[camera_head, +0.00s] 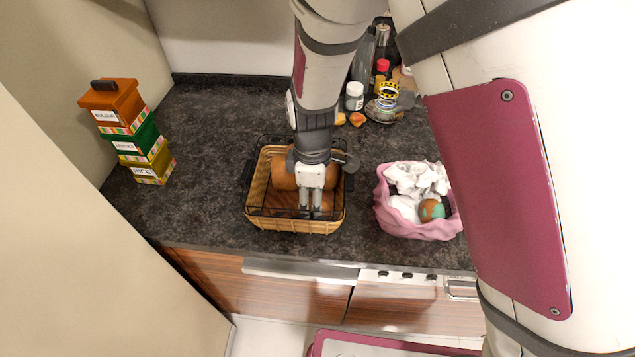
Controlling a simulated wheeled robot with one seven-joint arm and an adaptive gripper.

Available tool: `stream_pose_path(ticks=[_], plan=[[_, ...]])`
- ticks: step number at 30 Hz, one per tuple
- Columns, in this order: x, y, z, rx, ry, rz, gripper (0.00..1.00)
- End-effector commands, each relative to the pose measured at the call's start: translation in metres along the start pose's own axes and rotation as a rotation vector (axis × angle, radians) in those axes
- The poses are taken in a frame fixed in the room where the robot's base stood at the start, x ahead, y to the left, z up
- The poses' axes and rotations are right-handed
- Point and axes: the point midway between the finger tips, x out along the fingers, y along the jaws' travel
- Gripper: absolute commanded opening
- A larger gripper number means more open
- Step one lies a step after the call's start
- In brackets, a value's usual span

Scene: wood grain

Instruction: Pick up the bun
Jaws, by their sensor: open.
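A brown, rounded loaf-like thing, which looks like the bun (284,177), lies in a wicker basket (259,219) with a dark wire rim on the counter. My gripper (311,213) points down into the basket, over its front middle. Its fingers show in front of the bun and hide part of it. The jaws are open. I cannot tell whether the fingers touch the bun.
A pink bag (405,226) with white crumpled contents and a round brown-green item stands right of the basket. Stacked labelled boxes (138,145) stand at left. Bottles and jars (354,97) crowd the back right. The dark counter (200,165) is clear left of the basket.

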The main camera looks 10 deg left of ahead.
Motion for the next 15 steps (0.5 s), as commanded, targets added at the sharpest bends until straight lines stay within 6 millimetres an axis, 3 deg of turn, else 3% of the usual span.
stream_pose_path(ticks=[6,15], plan=[[0.028,-0.001,0.0,0.001,-0.001,-0.002,0.48],[0.036,0.001,0.0,0.0,0.001,0.001,0.48]])
